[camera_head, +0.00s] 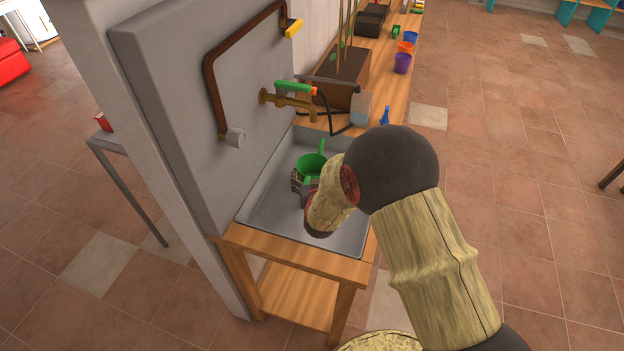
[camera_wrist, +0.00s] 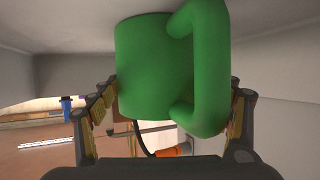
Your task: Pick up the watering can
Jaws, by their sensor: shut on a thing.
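The green watering can (camera_head: 309,166) is in the grey sink basin, below the tap. In the wrist view the green can (camera_wrist: 150,65) fills the upper middle, with its thick curved handle (camera_wrist: 212,75) toward the camera. My gripper (camera_head: 300,182) reaches down into the basin at the can. In the wrist view its two fingers (camera_wrist: 172,95) are on either side of the can and shut on it. My arm hides part of the can and the basin in the head view. I cannot tell whether the can touches the basin floor.
The grey sink basin (camera_head: 340,240) has raised walls around the can. A brass tap (camera_head: 290,103) with a green handle juts out above it. A brown pipe (camera_head: 212,85) runs up the grey panel. Behind, a wooden bench (camera_head: 395,75) holds a planter (camera_head: 338,82) and coloured pots (camera_head: 403,63).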

